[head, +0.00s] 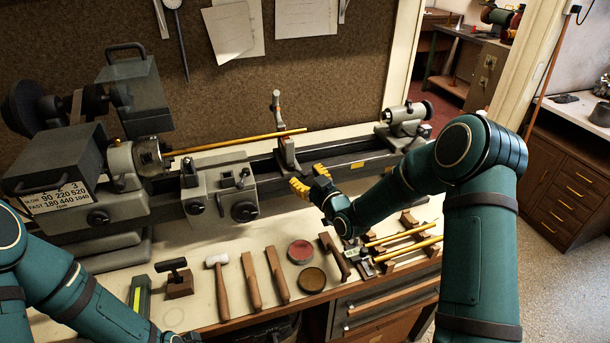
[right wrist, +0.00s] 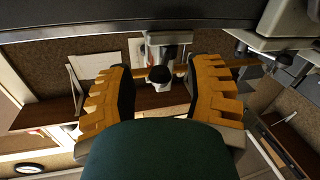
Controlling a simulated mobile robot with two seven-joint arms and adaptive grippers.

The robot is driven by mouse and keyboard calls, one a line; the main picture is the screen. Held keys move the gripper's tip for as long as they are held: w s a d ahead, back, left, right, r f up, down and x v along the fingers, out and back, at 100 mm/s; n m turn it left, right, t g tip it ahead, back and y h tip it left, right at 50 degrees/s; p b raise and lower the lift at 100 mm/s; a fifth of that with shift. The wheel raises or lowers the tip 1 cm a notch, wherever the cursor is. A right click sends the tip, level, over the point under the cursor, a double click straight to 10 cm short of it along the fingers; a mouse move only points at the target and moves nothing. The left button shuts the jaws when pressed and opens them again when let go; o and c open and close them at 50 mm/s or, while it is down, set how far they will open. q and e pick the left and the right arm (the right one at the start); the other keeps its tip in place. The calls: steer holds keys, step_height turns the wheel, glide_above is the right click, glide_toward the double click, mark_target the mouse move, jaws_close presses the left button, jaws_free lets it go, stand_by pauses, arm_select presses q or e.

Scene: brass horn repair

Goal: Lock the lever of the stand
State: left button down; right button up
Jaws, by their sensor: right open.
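The stand (head: 288,154) sits on the lathe bed and holds up the right part of a long thin brass tube (head: 235,142). An upright piece with a pale tip (head: 276,101), which looks like its lever, rises above the tube. My right gripper (head: 309,180) is open and empty, just in front of and below the stand at the bed's front edge. In the right wrist view a grey part of the stand (right wrist: 168,48) with a dark round knob (right wrist: 160,75) shows between the open fingers (right wrist: 160,92), apparently untouched. My left gripper is out of view; only its arm shows.
The lathe's headstock (head: 70,165) is at left, its carriage (head: 218,185) left of the stand and its tailstock (head: 404,120) at right. A rack with brass tubes (head: 408,240) lies below my right forearm.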

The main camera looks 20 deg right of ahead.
steer(key=shift+w+a, duration=0.15)
steer(key=shift+w, duration=0.3)
jaws_close()
steer(key=shift+w+d+f+n+y+b, duration=0.15)
steer(key=shift+d+n+y+b, duration=0.15)
steer(key=shift+y+b, duration=0.5)
steer(key=shift+g+b, duration=0.3)
steer(key=shift+b, duration=0.05)
jaws_free()
